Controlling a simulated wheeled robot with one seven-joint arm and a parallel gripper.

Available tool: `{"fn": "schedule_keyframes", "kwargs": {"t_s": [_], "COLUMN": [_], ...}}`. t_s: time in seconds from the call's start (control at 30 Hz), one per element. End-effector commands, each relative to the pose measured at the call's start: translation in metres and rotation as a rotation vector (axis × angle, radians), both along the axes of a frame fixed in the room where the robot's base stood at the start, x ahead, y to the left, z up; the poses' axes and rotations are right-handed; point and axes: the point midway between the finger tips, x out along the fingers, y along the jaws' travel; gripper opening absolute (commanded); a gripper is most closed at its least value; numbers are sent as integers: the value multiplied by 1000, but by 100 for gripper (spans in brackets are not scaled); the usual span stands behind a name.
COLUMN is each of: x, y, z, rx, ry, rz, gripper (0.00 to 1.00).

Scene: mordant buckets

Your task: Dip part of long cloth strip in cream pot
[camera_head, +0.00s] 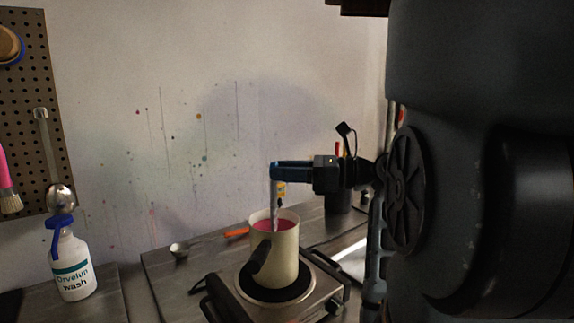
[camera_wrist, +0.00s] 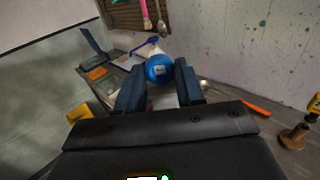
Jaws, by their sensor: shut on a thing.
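My gripper (camera_head: 276,166) is shut on the pale grey-white cloth strip (camera_head: 274,196) and holds it above the pot. The strip hangs nearly straight down into the mouth of the cream pot (camera_head: 285,262), in front of pink-red liquid (camera_head: 284,224). Its lower end meets the liquid's area in the picture; the front rim hides how deep it goes. The pot stands upright on a hot plate (camera_head: 322,285), its dark handle facing front left.
A white wash bottle (camera_head: 72,268) with a blue top stands at the left. A small metal cup (camera_head: 179,250) and an orange-handled tool (camera_head: 237,232) lie behind the pot. A pegboard (camera_head: 32,120) with tools hangs at left.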

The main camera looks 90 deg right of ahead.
Motion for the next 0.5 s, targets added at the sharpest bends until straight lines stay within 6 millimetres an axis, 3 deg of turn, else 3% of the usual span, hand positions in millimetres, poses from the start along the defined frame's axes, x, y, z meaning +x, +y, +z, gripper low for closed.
{"fn": "schedule_keyframes", "kwargs": {"t_s": [0.5], "x": [-1], "y": [-12], "z": [2], "rx": [0], "ry": [0], "rz": [1], "gripper": [9]}}
